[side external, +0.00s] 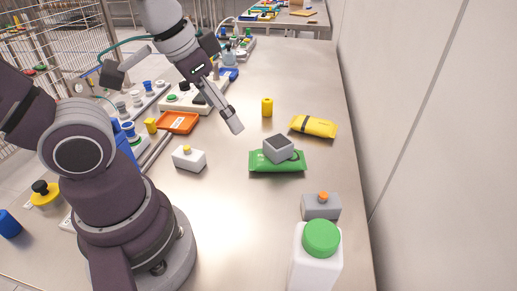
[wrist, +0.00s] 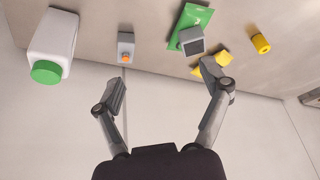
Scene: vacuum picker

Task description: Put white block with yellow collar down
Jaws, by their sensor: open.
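The white block with a yellow collar (side external: 190,160) sits upright on the metal table, left of the table's middle in the side view. It is apart from other objects and does not show in the wrist view. My gripper (side external: 173,100) is raised above the table, beyond the block in the side view. Its fingers are spread wide with nothing between them; the wrist view shows the open, empty gripper too (wrist: 168,80).
A green packet (side external: 264,167) bears a grey cube (side external: 278,148). Near it are a yellow packet (side external: 314,126), a yellow cylinder (side external: 267,107), a grey block with an orange top (side external: 320,207) and a green-capped white bottle (side external: 310,272). An orange tray (side external: 178,122) lies left.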

